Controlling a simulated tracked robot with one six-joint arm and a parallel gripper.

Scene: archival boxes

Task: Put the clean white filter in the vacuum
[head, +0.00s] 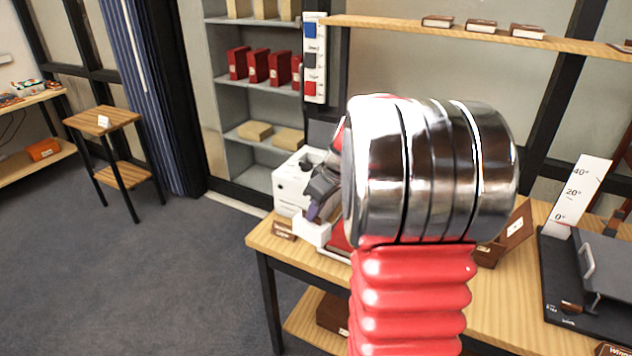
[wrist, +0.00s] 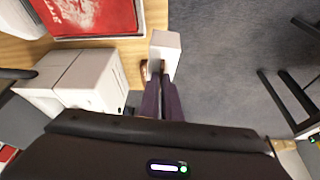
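A white block (head: 312,229), which looks like the clean filter, is at the tips of my gripper (head: 315,208), at the table's left edge. In the wrist view the same white block (wrist: 166,50) sits at the ends of the dark purple fingers (wrist: 160,72), which are close together and appear shut on it. A white boxy machine (head: 292,183), possibly the vacuum, stands just behind and left of my gripper. It also shows in the wrist view (wrist: 82,80), left of the fingers. My arm hides part of the machine and table in the head view.
A wooden table (head: 500,300) carries a small brown label block (head: 284,230) and, at right, a black board with a grey device (head: 605,265). A red book or box (wrist: 90,15) lies near the white block. Shelves stand behind; open floor lies left.

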